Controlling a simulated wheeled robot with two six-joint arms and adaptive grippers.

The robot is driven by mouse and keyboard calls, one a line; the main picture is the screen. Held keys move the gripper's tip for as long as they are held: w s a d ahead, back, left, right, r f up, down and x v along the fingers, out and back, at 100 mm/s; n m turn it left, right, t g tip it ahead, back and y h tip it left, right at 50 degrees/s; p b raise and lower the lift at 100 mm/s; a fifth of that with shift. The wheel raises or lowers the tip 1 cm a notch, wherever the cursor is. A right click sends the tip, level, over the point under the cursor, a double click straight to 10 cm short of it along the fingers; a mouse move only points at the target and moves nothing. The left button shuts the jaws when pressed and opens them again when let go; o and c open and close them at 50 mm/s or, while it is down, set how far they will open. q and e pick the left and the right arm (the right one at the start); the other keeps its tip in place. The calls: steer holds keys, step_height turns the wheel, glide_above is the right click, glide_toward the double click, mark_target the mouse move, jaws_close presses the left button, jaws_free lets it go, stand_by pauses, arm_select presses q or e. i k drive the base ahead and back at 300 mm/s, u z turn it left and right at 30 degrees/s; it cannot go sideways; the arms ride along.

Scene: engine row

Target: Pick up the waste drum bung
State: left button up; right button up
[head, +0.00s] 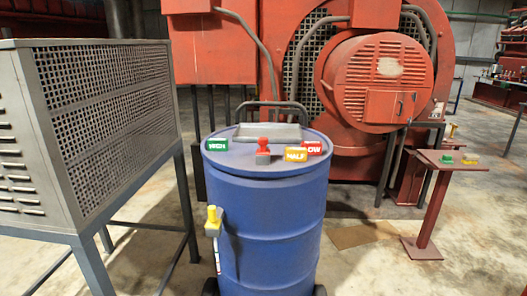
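A blue waste drum (268,225) stands upright in the middle of the head view. On its top, near the middle, is a small grey piece with a red knob (263,146), which looks like the bung. It stands upright, and I cannot tell whether it sits in a hole. Neither of my grippers is in view.
Green (217,145), yellow (296,155) and red (313,147) labelled blocks and a grey tray (270,132) are on the drum top. A yellow-topped stick (213,222) is at its left side. A grey mesh cabinet (95,120) stands left, a small red stand (430,205) right, red machinery (380,85) behind.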

mark_target(262, 141)
steer(key=z, duration=0.55)
steer(key=k, duration=0.65)
steer(key=z, duration=1)
steer(key=i, duration=2.95)
steer(key=u, duration=1.2)
steer(key=i, duration=0.75)
steer(key=u, duration=0.95)
